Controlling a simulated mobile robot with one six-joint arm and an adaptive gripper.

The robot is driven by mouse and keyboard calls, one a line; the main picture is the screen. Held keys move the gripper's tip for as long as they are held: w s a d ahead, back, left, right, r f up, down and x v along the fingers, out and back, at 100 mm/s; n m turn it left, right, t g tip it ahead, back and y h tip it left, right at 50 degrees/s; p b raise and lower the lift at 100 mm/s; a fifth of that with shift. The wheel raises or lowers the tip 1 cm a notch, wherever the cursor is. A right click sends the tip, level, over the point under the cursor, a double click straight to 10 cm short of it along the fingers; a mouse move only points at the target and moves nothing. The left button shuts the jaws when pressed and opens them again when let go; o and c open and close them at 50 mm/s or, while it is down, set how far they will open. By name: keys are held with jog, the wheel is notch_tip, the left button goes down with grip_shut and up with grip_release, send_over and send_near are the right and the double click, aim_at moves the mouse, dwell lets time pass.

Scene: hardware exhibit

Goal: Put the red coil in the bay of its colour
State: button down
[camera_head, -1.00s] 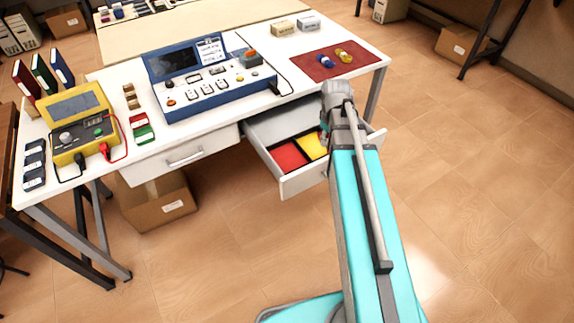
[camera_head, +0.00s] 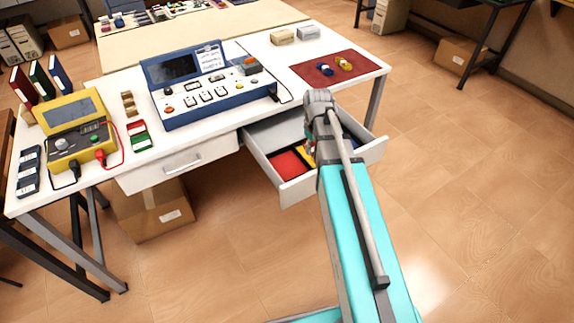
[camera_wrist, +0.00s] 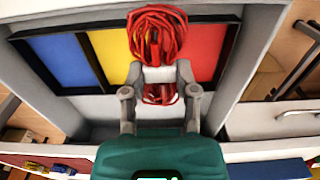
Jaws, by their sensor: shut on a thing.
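The red coil (camera_wrist: 157,38) is a bundle of looped red cable, held between the fingers of my gripper (camera_wrist: 158,80) in the wrist view. It is over the open drawer (camera_wrist: 52,98). The drawer holds a blue bay (camera_wrist: 60,60), a yellow bay (camera_wrist: 108,52) and a red bay (camera_wrist: 201,55), with dark dividers. In the wrist view the coil overlaps the yellow bay and the left part of the red bay; its height above them is unclear. In the head view the red bay (camera_head: 288,164) shows left of my arm, which largely hides the yellow bay and hides the coil.
A blue coil (camera_head: 326,69) and a yellow coil (camera_head: 346,65) lie on the red mat (camera_head: 312,76) on the white bench. A blue instrument console (camera_head: 210,95) stands left of the mat. A closed drawer (camera_head: 180,165) is left of the open one.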

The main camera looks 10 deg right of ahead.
jog(key=b, duration=0.6)
send_over(288, 167)
jog(key=f, duration=0.7)
jog(key=shift+s+d, duration=0.15)
jog(key=shift+d, duration=0.2)
jog(key=shift+r, duration=0.1)
jog(key=shift+w+a+f+b, duration=0.15)
jog(key=shift+a+f+b, duration=0.05)
jog(key=shift+f+b, duration=0.25)
jog(key=shift+w+a+f+b, duration=0.15)
jog(key=shift+a+f+b, duration=0.05)
jog(key=shift+f+b, duration=1.4)
jog(key=shift+b, duration=0.1)
jog(key=shift+f, duration=0.15)
jog(key=shift+c, duration=1.9)
grip_release()
